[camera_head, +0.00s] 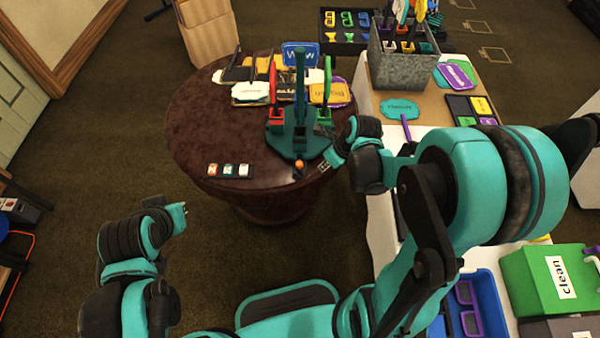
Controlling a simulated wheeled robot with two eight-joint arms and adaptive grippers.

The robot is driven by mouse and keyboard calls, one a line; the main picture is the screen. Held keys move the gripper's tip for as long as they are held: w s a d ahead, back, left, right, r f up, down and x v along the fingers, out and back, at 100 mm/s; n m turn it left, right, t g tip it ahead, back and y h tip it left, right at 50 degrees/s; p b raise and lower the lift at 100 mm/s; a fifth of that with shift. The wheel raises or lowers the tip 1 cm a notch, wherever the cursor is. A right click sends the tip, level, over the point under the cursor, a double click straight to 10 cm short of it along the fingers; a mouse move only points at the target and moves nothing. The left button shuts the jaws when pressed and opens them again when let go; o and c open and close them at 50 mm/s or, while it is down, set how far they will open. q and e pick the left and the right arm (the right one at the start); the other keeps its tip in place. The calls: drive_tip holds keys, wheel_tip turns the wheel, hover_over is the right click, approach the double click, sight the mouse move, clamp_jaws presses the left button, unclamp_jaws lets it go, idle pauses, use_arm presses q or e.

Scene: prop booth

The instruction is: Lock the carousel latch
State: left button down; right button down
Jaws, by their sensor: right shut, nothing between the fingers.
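The carousel (299,105), with a teal post and a teal base, stands upright on the dark round table (205,130), with signs around it. A small orange knob (299,165) shows at the base's front edge and may be part of the latch; whether it is locked cannot be told. My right gripper (325,166) is shut and empty just right of the knob, seemingly with a small gap. My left gripper (182,213) is in front of the table at the lower left, away from the carousel; its finger opening is too small to read.
A small dark strip with labelled tiles (230,170) lies on the table's front left. At the right, a side table holds a grey metal bin (405,72) and a teal sign (399,110). A green box marked "clean" (540,285) stands lower right. The table's left side is bare.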

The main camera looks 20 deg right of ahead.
sight(299, 163)
drive_tip(key=shift+w+f, duration=0.1)
drive_tip(key=shift+w+a+f+b, duration=0.6)
drive_tip(key=shift+w+f+b, duration=0.45)
drive_tip(key=shift+f, duration=0.5)
drive_tip(key=shift+w+a+f+b, duration=0.75)
drive_tip(key=shift+w+f, duration=0.4)
drive_tip(key=shift+f, duration=0.4)
drive_tip(key=shift+w+a+f+b, duration=0.5)
drive_tip(key=shift+w+f+b, duration=0.6)
drive_tip(key=shift+f, duration=0.45)
